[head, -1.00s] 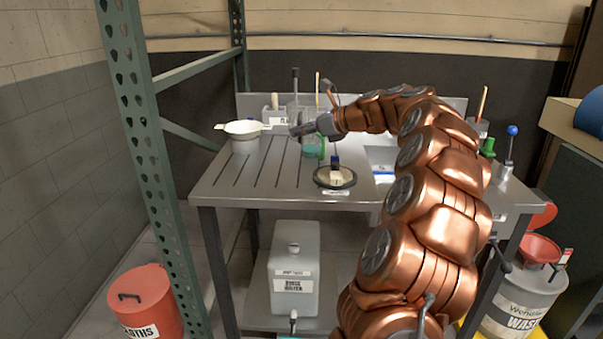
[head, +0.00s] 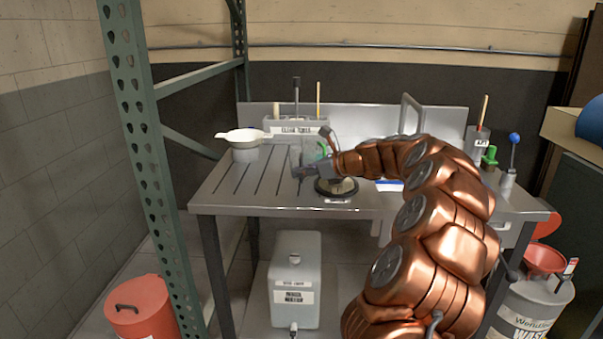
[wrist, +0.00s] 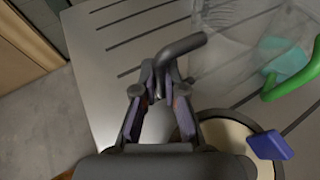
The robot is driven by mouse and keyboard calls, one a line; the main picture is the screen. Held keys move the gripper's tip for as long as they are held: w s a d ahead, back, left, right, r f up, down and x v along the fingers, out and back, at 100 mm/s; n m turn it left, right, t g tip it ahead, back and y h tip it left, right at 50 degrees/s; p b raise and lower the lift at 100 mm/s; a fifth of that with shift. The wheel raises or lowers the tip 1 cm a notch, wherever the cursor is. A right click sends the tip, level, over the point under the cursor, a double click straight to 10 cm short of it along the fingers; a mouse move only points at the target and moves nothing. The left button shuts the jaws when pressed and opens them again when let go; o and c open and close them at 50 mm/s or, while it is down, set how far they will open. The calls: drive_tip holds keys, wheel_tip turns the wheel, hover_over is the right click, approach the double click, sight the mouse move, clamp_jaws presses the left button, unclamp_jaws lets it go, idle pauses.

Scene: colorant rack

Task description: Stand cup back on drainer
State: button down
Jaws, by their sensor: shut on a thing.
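A clear cup (wrist: 235,60) shows at the upper right of the wrist view, over the grooved drainer (wrist: 120,55). In the head view the clear cup (head: 309,150) stands out only faintly beside my gripper. In the wrist view my gripper (wrist: 161,85) is shut on a dark grey bent handle (wrist: 180,48), whose far end meets the cup's edge. I cannot tell whether the cup's base touches the drainer.
A green looped piece (wrist: 292,82) shows beside or through the cup. A dark-rimmed round dish (head: 322,190) with a blue-tipped item (wrist: 268,145) is close right of my gripper. The drainer's left front is clear.

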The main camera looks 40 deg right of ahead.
drive_tip(key=c, duration=1.7)
unclamp_jaws()
drive_tip(key=shift+f, duration=0.15)
drive_tip(key=o, duration=0.5)
drive_tip(key=shift+c, duration=0.2)
drive_tip(key=shift+s+d+r, duration=0.15)
drive_tip(key=shift+s+r, duration=0.1)
drive_tip(key=shift+r, duration=0.05)
drive_tip(key=p+v, duration=0.1)
drive_tip(key=v, duration=1)
drive_tip(key=shift+s, duration=0.2)
